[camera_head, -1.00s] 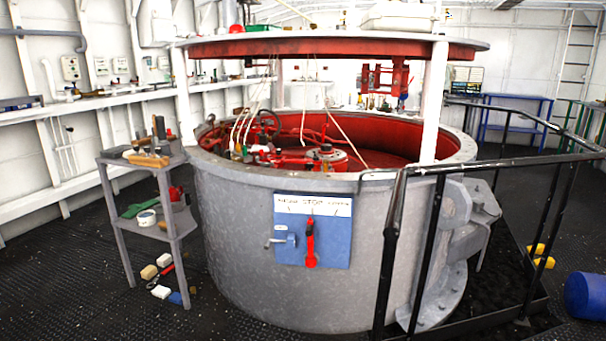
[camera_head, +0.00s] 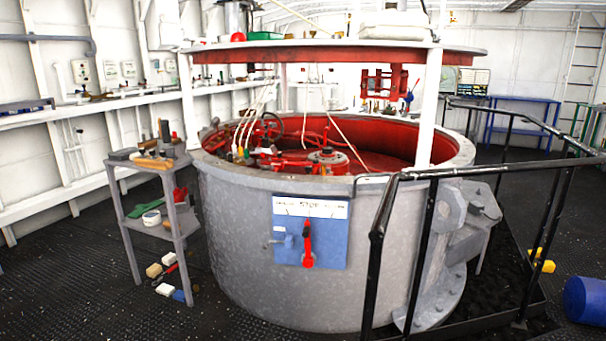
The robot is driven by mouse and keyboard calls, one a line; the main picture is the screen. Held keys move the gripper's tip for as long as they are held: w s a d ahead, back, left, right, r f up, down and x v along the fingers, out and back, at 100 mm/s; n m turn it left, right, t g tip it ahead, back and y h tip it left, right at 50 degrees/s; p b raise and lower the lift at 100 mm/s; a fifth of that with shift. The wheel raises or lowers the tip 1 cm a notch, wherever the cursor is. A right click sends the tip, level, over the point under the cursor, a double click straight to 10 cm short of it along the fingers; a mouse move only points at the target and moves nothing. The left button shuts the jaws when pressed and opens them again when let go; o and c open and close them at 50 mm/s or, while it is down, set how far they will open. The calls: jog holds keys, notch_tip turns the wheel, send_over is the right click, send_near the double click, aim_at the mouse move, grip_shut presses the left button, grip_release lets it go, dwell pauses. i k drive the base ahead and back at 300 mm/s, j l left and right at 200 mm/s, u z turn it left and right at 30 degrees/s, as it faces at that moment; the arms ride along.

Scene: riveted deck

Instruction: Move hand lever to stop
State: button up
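The red hand lever (camera_head: 308,245) is mounted on a blue panel (camera_head: 335,245) on the front of a large grey round tank (camera_head: 235,250). The lever stands about upright, its upper end near the middle of the white label strip (camera_head: 330,208) above it. The word STOP is in the middle of that strip; the words on either side are too small to read. My gripper is not in the picture.
A grey shelf stand (camera_head: 183,219) with tools stands left of the tank. Black railings (camera_head: 372,260) stand close in front on the right. A blue drum (camera_head: 585,299) and yellow pieces (camera_head: 543,262) lie on the floor at right. The dark floor in front left is clear.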

aim_at(308, 261)
jog(key=j, duration=0.25)
jog(key=i+l, duration=0.1)
jog(key=l, duration=0.2)
jog(key=j, duration=0.3)
jog(key=i+j+z, duration=0.2)
jog(key=i+j, duration=0.15)
jog(key=i, duration=0.2)
jog(key=i+j+z, duration=0.15)
jog(key=i+j, duration=0.3)
jog(key=i, duration=0.1)
